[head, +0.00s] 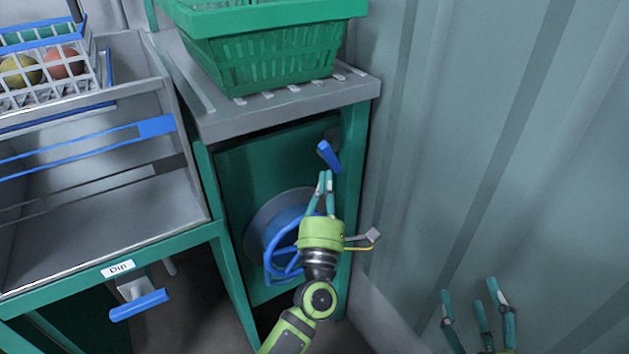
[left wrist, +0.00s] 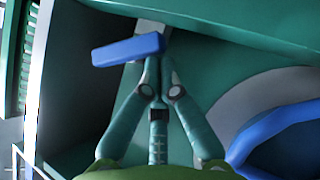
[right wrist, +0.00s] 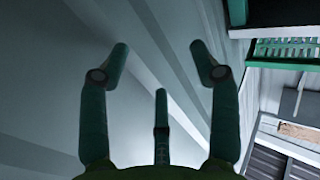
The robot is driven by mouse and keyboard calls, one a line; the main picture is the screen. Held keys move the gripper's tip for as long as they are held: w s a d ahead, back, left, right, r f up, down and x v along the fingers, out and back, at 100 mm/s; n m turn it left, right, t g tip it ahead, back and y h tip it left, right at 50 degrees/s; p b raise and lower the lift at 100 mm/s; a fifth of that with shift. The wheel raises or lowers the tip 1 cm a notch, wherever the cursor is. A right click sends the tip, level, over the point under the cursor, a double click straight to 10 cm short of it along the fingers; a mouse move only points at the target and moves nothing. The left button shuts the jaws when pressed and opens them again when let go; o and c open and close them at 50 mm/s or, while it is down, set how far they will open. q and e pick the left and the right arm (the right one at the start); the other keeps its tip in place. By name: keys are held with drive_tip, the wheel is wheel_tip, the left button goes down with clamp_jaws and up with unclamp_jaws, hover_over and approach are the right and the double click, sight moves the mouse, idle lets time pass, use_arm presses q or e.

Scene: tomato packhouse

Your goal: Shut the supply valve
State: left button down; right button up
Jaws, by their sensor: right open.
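A blue valve lever (head: 328,155), apparently the supply valve's, stands out near the upper right of the green panel under the counter. It also shows in the left wrist view (left wrist: 128,50), slanting across the space at my fingertips. My left gripper (head: 325,174) has its fingers drawn together and points at the lever's lower end. The tips look shut, with nothing seen between them; whether they touch the lever is unclear. The valve body is mostly hidden in shadow. My right gripper (head: 478,290) is open and empty by the corrugated wall, well away from the lever.
A reel with a blue hose (head: 283,245) sits just below my left gripper. A green crate (head: 270,60) stands on the counter. The corrugated wall (head: 480,130) bounds the right side.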

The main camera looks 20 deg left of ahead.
use_arm(q)
drive_tip(key=b, duration=0.1)
drive_tip(key=n+y+b, duration=0.1)
drive_tip(key=shift+w+d+n+b, duration=0.2)
drive_tip(key=shift+n+b, duration=0.1)
drive_tip(key=shift+b, duration=0.1)
use_arm(e)
drive_tip(key=s+r+n+t+y, duration=0.1)
drive_tip(key=s+r+t+y, duration=0.2)
drive_tip(key=r, duration=0.3)
drive_tip(key=s+a+r+n+t+y, duration=0.1)
drive_tip(key=s+r+n+t+y, duration=0.1)
drive_tip(key=s+r+t+y, duration=0.2)
wheel_tip(320, 180, up, 3)
drive_tip(key=shift+s+a+r, duration=0.1)
drive_tip(key=shift+s+a, duration=0.05)
drive_tip(key=shift+s, duration=0.25)
idle(0.4)
